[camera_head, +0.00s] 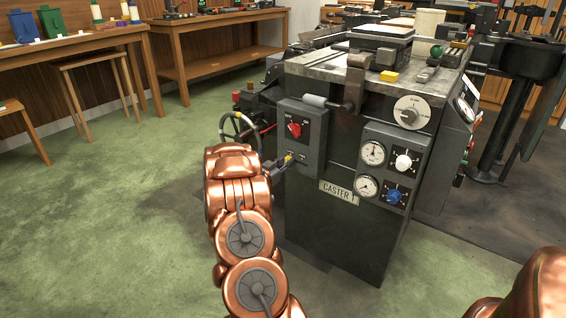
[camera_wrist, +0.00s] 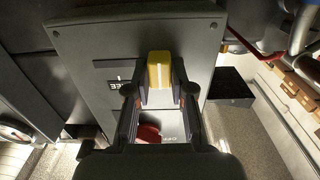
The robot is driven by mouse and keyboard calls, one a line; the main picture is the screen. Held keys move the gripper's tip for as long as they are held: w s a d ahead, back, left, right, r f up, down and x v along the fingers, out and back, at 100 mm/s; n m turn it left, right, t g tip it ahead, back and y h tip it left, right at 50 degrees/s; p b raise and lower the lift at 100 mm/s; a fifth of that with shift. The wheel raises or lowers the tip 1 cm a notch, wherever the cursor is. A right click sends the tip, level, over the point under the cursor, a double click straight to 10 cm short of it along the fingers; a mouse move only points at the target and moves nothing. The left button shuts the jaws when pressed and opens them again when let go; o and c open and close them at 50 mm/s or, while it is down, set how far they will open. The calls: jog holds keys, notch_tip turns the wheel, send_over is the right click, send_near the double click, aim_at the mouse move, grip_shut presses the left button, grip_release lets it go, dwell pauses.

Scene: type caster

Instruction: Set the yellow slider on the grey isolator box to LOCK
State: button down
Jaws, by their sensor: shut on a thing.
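The grey isolator box (camera_head: 307,135) is mounted on the front of the dark caster machine. It fills the middle of the wrist view (camera_wrist: 80,45). The yellow slider (camera_wrist: 159,66) is on the box face, at one end of a dark horizontal slot that runs left from it. My gripper (camera_wrist: 161,94) is shut on the slider, one finger on each side. In the head view the slider (camera_head: 288,158) is a small yellow spot at my gripper (camera_head: 284,163). A small white-lettered label sits left of the slider in the wrist view; I cannot read it surely.
A red rotary switch (camera_head: 295,129) is above the slider on the box and shows between my fingers in the wrist view (camera_wrist: 148,133). A handwheel (camera_head: 240,128) stands left of the box. Gauges (camera_head: 373,153) and knobs are to its right.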

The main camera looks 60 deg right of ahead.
jog(key=c, duration=1)
grip_release()
jog(key=shift+w, duration=0.25)
jog(key=w+a, duration=0.1)
jog(key=a, duration=1.1)
jog(key=shift+w, duration=0.2)
